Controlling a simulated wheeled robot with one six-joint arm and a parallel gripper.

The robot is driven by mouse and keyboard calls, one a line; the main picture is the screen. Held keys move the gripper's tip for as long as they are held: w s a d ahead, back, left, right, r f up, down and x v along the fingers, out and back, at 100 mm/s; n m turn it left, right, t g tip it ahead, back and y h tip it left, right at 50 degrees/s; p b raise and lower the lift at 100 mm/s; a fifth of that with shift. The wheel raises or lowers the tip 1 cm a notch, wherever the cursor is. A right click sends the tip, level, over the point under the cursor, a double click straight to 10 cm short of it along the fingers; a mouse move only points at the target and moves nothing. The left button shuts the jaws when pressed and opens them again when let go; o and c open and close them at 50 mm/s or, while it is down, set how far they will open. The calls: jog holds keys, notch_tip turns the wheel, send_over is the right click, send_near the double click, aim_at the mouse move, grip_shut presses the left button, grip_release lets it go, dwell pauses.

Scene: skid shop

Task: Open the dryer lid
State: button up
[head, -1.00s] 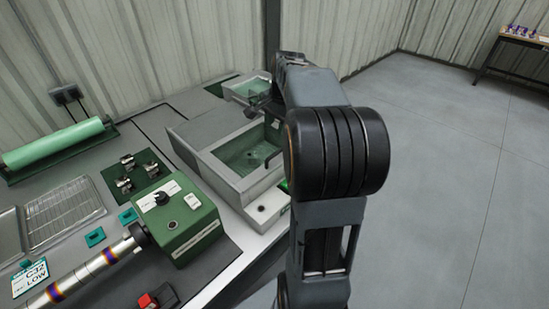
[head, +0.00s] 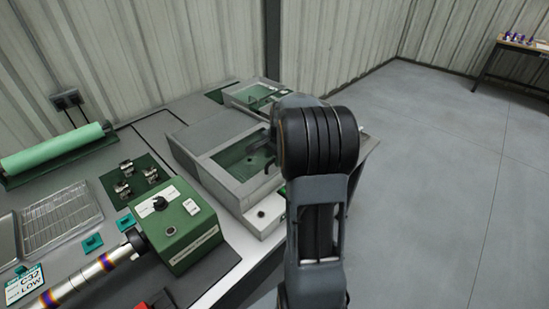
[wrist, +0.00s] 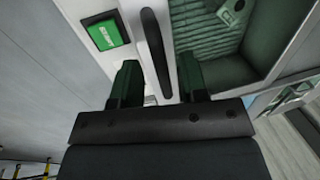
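The dryer is the grey box (head: 195,136) on the bench, left of my arm in the head view. Its lid (head: 228,171) lies closed, with a clear window over a green inside. In the wrist view, the lid's pale edge (wrist: 186,62) carries a long black handle (wrist: 155,40). My gripper (wrist: 158,72) is open, its two green fingers apart on either side of the line of the handle. I cannot tell whether they touch it. In the head view my arm hides most of the gripper.
A green control box (head: 176,232) with a black knob stands in front of the dryer, joined to a metal tube (head: 90,272). A green roll (head: 52,148) and wire rack (head: 62,218) lie left. Another clear-topped box (head: 250,94) stands behind. Open floor lies right.

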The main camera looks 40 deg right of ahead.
jog(key=shift+f, duration=0.25)
jog(key=shift+c, duration=0.3)
grip_shut()
